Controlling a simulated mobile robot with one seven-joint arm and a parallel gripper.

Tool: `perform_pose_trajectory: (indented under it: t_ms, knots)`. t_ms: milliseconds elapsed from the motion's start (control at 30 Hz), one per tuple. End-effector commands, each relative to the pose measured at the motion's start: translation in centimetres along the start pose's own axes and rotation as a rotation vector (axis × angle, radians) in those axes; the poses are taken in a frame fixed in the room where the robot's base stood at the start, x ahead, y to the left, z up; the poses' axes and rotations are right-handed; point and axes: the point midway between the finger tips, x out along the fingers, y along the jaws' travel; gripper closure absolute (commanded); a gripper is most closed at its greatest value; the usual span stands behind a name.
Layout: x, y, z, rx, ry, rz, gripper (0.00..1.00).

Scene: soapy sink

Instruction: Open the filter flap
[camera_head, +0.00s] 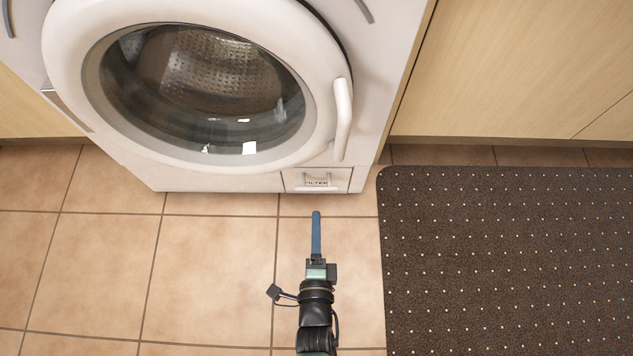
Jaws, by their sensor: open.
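The filter flap (317,180) is a small white panel marked "FILTER" at the bottom right of the washing machine's front. It looks closed, with a small handle or lip on it. My gripper (316,214) is just in front of the flap, pointing at it, with a gap of floor seen between them. It is open and holds nothing. Only one blue finger shows clearly from above; the other seems hidden behind it.
The white washing machine (225,183) has a round glass door (205,90) with a white handle (342,120) above the flap. A dark dotted mat (510,260) lies on the right. Wooden cabinets (510,70) stand at the right back. The tiled floor (200,270) is clear.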

Motion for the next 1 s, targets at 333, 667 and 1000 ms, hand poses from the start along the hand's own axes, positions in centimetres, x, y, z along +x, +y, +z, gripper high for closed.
perform_pose_trajectory:
  t_ms: [333, 667, 1000]
  knots:
    - [7.3, 0.5, -0.1, -0.003, 0.001, -0.006, 0.55]
    - [10.4, 0.1, -0.1, -0.001, 0.001, -0.002, 0.55]
    - [10.6, 0.0, 0.0, -0.001, 0.001, -0.001, 0.55]
